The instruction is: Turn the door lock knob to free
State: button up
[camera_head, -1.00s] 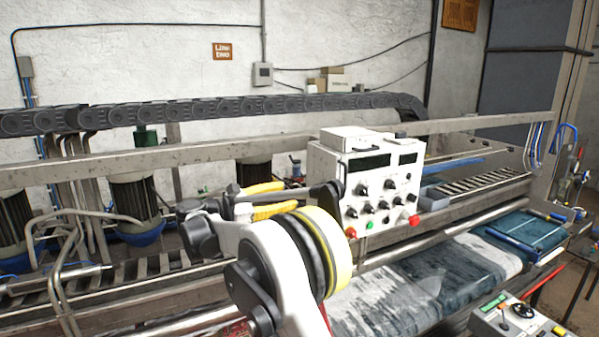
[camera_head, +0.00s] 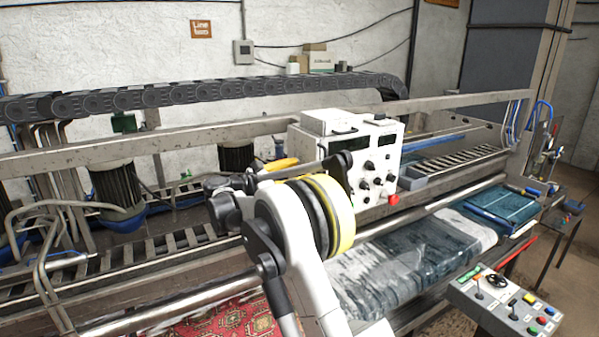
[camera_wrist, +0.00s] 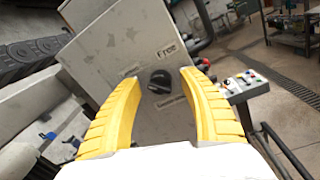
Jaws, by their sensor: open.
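The door lock knob (camera_wrist: 160,82) is a black rotary knob on a light grey panel (camera_wrist: 120,50), seen in the wrist view. A label reading "Free" sits above and to its right; other labels lie to its left and below, too small to read surely. My gripper (camera_wrist: 157,80) has two yellow ridged fingers, spread open on either side of the knob in the picture. I cannot tell how far the fingertips are from the panel. In the head view, my arm covers part of the white control box (camera_head: 372,150), and the lock knob cannot be made out there.
A small control panel with buttons (camera_head: 510,310) stands at the lower right. A metal rail (camera_head: 230,131) runs across the machine behind my arm. A wet rug (camera_head: 410,262) lies on the rollers. Bare floor shows at the far right.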

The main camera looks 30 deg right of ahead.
grip_shut()
jog(key=shift+b, duration=0.3)
jog(key=m+b, duration=0.3)
jog(key=m, duration=0.1)
jog(key=shift+f, duration=0.25)
jog(key=m+b, duration=0.3)
jog(key=m, duration=0.1)
jog(key=shift+m+h, duration=0.3)
jog(key=m+b, duration=0.2)
jog(key=m, duration=0.2)
jog(key=shift+m, duration=0.4)
jog(key=m+g+b, duration=0.1)
jog(key=m, duration=0.4)
jog(key=shift+b, duration=0.3)
jog(key=shift+m, duration=0.3)
